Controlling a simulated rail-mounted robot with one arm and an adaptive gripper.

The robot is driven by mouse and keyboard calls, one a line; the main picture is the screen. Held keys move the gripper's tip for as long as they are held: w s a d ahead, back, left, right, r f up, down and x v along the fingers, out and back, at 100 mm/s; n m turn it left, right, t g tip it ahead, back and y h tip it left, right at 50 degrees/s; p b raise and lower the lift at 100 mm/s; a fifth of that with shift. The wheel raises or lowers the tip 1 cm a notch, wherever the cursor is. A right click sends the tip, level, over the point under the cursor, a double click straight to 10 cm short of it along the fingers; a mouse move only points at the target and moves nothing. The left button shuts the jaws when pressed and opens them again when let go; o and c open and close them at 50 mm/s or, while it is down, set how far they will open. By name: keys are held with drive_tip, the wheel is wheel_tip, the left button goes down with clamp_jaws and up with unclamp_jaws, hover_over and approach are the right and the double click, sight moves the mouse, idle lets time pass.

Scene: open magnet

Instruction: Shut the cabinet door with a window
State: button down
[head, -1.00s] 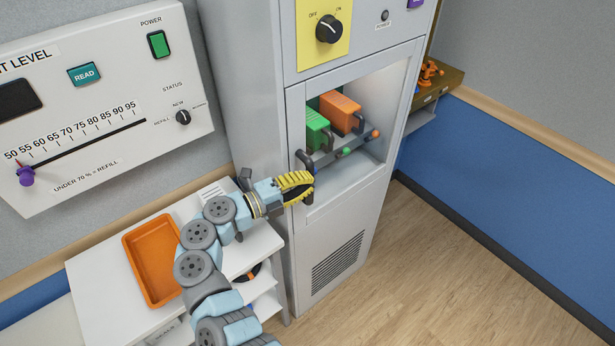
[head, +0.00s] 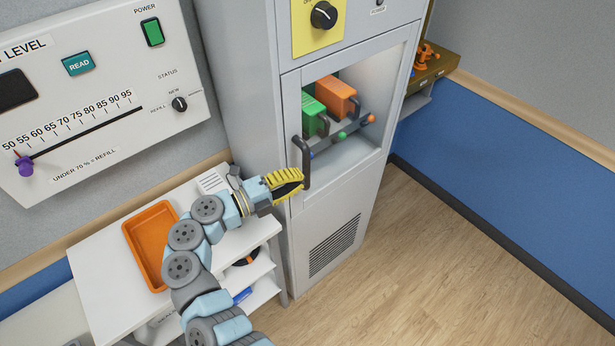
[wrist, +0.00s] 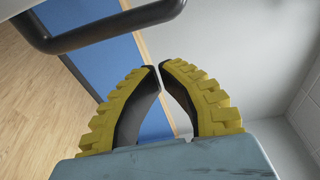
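The cabinet door with a window (head: 330,205) is on the front of the tall grey cabinet in the head view. It looks flush or nearly flush with the front; I cannot tell if a thin gap is left. Its dark handle (head: 306,164) stands upright on the left side and also crosses the top of the wrist view (wrist: 110,30). My gripper (head: 301,180) is just left of the handle's lower part, holding nothing. In the wrist view its yellow fingers come together at the tips (wrist: 160,66), with the handle outside them.
Behind the window are a green block (head: 314,115), an orange block (head: 338,97) and a bar with coloured knobs. A white side table (head: 95,270) with an orange tray (head: 131,236) stands left of the cabinet. The floor (head: 420,270) to the right is clear.

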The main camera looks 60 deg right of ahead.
drive_tip(key=w+a+b, duration=0.1)
drive_tip(key=w+a, duration=0.3)
drive_tip(key=shift+w, duration=0.3)
drive_tip(key=shift+a, duration=0.1)
